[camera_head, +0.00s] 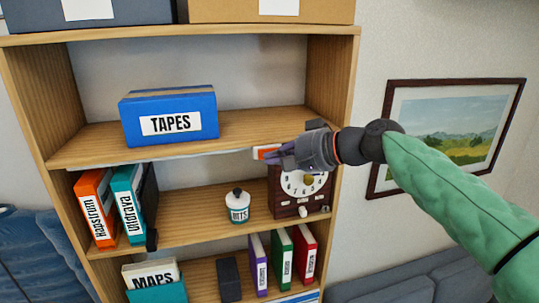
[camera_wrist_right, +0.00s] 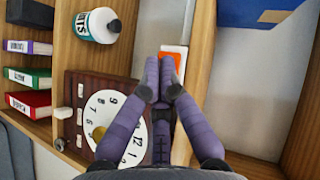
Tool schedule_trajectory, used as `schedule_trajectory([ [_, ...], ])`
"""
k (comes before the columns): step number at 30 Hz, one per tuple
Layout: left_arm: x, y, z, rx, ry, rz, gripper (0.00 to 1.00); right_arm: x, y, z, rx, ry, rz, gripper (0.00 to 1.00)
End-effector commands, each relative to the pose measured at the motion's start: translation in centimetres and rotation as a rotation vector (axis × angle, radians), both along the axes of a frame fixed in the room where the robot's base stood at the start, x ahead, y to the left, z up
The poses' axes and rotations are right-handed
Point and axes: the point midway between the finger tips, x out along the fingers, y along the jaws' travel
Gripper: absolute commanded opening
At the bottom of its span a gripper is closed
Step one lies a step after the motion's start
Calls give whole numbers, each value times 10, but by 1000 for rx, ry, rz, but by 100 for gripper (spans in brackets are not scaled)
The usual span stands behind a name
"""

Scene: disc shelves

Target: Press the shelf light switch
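The shelf light switch (camera_head: 266,152) is a white plate with an orange-red rocker under the front of the middle shelf board. It also shows in the wrist view (camera_wrist_right: 178,60), partly hidden behind my right fingers. My right gripper (camera_head: 272,157) reaches in from the right with its fingertips at the switch. In the wrist view its two purple fingers (camera_wrist_right: 159,65) meet at the tips, with nothing between them. I cannot tell whether the tips touch the rocker or stop just short of it. My left gripper is not in view.
Below the switch stands a brown clock (camera_head: 300,192) with a white dial, close under my right gripper. A white jar (camera_head: 237,207) stands left of it. A blue TAPES box (camera_head: 169,115) sits on the board above. A framed picture (camera_head: 452,130) hangs at right.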

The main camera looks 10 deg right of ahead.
Motion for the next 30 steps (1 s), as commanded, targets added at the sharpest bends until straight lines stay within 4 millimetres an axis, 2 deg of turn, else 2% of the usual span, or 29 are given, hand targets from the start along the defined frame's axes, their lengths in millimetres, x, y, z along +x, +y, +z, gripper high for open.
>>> schedule_trajectory([
  [30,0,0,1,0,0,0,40,9,0,0,0,-1,-1,0],
])
